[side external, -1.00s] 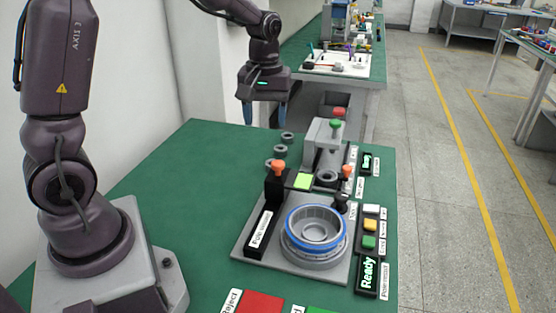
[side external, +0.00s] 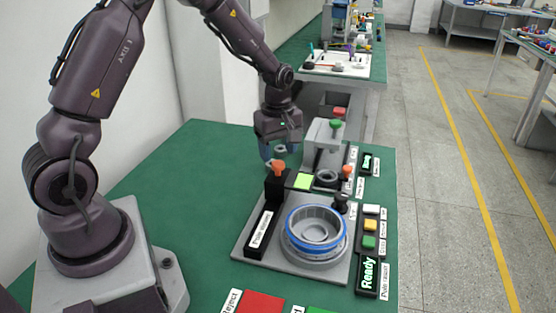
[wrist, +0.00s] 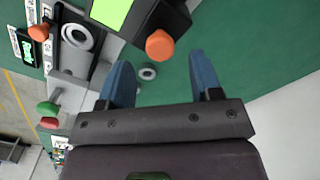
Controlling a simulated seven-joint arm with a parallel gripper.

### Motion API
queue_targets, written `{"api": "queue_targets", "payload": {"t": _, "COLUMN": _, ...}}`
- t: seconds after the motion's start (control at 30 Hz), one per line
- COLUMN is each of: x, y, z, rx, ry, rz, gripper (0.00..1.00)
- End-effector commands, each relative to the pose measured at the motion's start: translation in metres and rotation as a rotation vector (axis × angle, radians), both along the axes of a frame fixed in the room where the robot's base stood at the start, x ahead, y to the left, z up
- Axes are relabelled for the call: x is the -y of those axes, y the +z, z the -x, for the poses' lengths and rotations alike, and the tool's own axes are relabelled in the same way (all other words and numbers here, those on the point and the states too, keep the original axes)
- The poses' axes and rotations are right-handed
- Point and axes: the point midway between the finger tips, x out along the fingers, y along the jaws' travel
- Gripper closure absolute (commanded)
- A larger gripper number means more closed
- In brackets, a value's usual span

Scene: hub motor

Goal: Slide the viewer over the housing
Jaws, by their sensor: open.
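The viewer (side external: 279,187) is a black upright block with an orange knob (side external: 278,168) and a lit green screen (side external: 303,181), at the back left of a grey plate. The housing (side external: 317,229), a grey round cup with a blue band, sits on the plate in front of it. My gripper (side external: 281,153) is open behind the viewer, over the small grey rings. In the wrist view, my gripper (wrist: 161,78) has a grey ring (wrist: 148,73) showing between its blue fingers, apparently below them; the orange knob (wrist: 160,44) lies just beyond. The fingers hold nothing.
A grey press-like fixture (side external: 322,145) with a green knob stands right of my gripper. Coloured buttons (side external: 370,227) and a "Ready" display (side external: 368,274) line the right edge. A red pad (side external: 260,303) lies at the front. The green table left of the plate is clear.

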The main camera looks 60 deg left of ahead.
Motion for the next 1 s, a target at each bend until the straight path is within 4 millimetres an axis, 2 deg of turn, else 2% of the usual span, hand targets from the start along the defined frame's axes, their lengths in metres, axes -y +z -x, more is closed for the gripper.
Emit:
{"api": "queue_targets", "payload": {"t": 0.1, "x": 0.000, "y": -0.019, "z": 0.001, "rx": -0.003, "ry": 0.000, "rz": 0.001, "gripper": 0.41}}
{"api": "queue_targets", "payload": {"t": 0.23, "x": 0.000, "y": -0.030, "z": 0.000, "rx": -0.001, "ry": 0.000, "rz": 0.000, "gripper": 0.41}}
{"api": "queue_targets", "payload": {"t": 0.57, "x": 0.000, "y": -0.034, "z": 0.000, "rx": 0.000, "ry": -0.001, "rz": 0.000, "gripper": 0.41}}
{"api": "queue_targets", "payload": {"t": 0.6, "x": 0.000, "y": -0.034, "z": 0.000, "rx": 0.000, "ry": -0.001, "rz": 0.000, "gripper": 0.44}}
{"api": "queue_targets", "payload": {"t": 0.83, "x": 0.000, "y": -0.034, "z": 0.000, "rx": 0.000, "ry": -0.001, "rz": 0.000, "gripper": 0.96}}
{"api": "queue_targets", "payload": {"t": 0.87, "x": 0.000, "y": -0.034, "z": 0.000, "rx": 0.000, "ry": -0.001, "rz": 0.000, "gripper": 1.00}}
{"api": "queue_targets", "payload": {"t": 1.0, "x": 0.003, "y": -0.034, "z": 0.002, "rx": -0.001, "ry": -0.002, "rz": 0.000, "gripper": 1.00}}
